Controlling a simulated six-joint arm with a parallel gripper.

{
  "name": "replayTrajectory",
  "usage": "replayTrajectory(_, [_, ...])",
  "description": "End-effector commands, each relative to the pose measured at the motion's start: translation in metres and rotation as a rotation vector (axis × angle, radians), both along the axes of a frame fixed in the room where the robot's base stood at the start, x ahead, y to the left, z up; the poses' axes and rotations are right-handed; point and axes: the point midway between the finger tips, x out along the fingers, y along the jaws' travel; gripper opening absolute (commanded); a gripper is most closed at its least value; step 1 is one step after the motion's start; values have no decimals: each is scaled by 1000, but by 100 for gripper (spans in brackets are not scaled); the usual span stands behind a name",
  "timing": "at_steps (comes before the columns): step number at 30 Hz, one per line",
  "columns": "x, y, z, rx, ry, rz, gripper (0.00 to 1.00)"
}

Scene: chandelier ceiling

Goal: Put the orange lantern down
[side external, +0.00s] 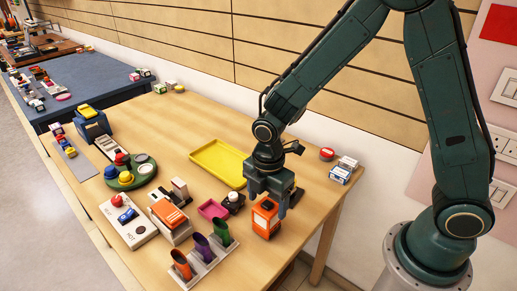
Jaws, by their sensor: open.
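The orange lantern (265,219) stands upright on the wooden table, near its right front edge. It has orange sides, a dark top and a pale panel on the front. My gripper (272,199) is open and points down right at the lantern's top. One dark finger shows to the right of the lantern. The other finger is hard to make out, and the gap between lantern and fingers is too small to judge.
A pink tray (213,209) and a small dark object (233,202) lie left of the lantern. A holder with coloured cups (203,257) stands in front left. A yellow tray (218,163) lies behind. Small boxes (343,171) sit at the back right.

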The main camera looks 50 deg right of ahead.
Motion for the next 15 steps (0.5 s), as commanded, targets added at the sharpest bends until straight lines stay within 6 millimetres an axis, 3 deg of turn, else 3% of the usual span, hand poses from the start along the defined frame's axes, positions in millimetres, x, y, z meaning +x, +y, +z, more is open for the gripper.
replayTrajectory(9, [0,0,45,1,-3,0,72])
replayTrajectory(15, [0,0,61,1,-1,-1,72])
